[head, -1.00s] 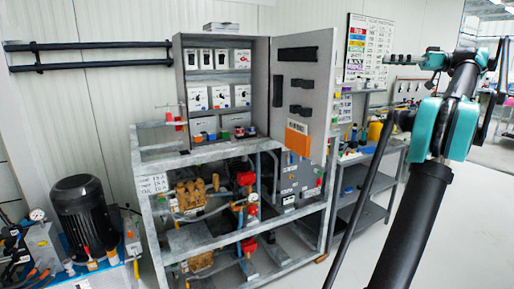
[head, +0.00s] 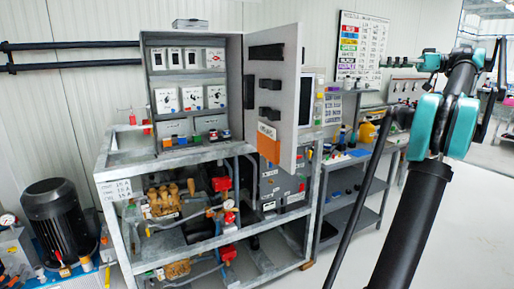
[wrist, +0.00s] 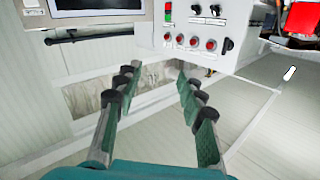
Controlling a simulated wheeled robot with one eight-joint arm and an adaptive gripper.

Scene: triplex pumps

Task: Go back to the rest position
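My gripper shows in the wrist view (wrist: 160,108) with its two fingers spread apart and nothing between them. It hangs in open air in front of a white control panel (wrist: 195,30) with red buttons and a dark screen. In the head view my arm stands raised on the right side. No object is held.
A grey metal frame (head: 103,178) with pumps and an open cabinet (head: 145,85) stands left of my arm. A black motor (head: 55,215) sits at the lower left. A workbench (head: 365,157) is behind. The floor (head: 470,235) at right is clear.

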